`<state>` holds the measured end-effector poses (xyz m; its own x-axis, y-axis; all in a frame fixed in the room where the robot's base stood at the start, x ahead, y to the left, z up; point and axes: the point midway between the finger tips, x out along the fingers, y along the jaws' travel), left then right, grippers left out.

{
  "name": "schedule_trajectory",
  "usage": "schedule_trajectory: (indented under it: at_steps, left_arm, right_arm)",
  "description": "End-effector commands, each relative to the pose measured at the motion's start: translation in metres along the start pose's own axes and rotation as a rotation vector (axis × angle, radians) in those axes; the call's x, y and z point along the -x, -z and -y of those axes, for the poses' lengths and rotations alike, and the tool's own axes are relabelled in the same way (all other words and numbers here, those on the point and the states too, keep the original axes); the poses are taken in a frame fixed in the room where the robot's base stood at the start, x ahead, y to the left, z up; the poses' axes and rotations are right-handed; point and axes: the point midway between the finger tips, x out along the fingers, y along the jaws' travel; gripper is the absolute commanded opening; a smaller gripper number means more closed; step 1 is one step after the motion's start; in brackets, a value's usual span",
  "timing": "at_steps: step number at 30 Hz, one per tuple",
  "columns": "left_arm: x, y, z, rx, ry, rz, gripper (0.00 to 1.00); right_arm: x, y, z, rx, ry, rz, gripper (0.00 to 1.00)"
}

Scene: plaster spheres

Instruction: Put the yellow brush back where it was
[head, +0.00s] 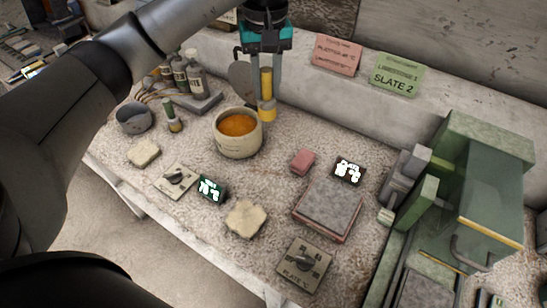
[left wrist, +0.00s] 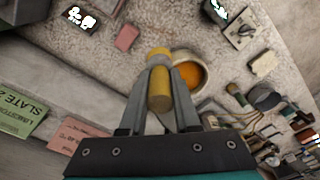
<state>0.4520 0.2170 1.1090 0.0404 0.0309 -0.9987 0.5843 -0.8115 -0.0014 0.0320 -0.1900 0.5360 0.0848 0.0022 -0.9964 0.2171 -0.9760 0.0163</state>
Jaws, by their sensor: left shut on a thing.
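My left gripper (head: 266,88) is shut on the yellow brush (head: 266,80) and holds it upright just behind and to the right of the pot of orange stuff (head: 237,133). In the left wrist view the brush (left wrist: 159,90) sits between the two fingers of the gripper (left wrist: 158,100), with the pot (left wrist: 190,72) beyond it. I cannot tell whether the brush's lower end touches the table. The brush's upper end is partly hidden by the gripper. My right gripper does not show.
A green-handled brush (head: 172,117) stands by a grey bowl (head: 134,118) at the left. Bottles (head: 188,73) stand behind. A pink block (head: 303,161), a grey slab (head: 327,207) and a green machine (head: 462,200) are to the right. Pink (head: 338,55) and green (head: 396,74) cards lean on the back ledge.

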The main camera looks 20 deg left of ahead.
Motion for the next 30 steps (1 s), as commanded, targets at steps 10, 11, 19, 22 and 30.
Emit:
schedule_trajectory:
  at_steps: [10,11,19,22,30]
  left_arm:
    - [-0.095,-0.006,0.001,-0.001,0.002,0.007,0.00]
    - [-0.102,-0.007,0.001,-0.001,0.003,0.006,0.00]
    - [-0.143,-0.008,0.000,-0.002,-0.001,0.002,0.00]
    - [-0.148,-0.008,0.000,-0.001,-0.001,0.001,0.00]
    - [-0.185,-0.011,0.000,-0.001,-0.001,0.004,0.00]
  right_arm:
    - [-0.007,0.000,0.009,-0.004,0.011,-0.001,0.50]
    - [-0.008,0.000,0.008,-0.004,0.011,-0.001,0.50]
    - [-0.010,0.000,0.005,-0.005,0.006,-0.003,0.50]
    - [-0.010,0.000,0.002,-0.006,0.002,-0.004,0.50]
    - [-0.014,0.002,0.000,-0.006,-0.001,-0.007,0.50]
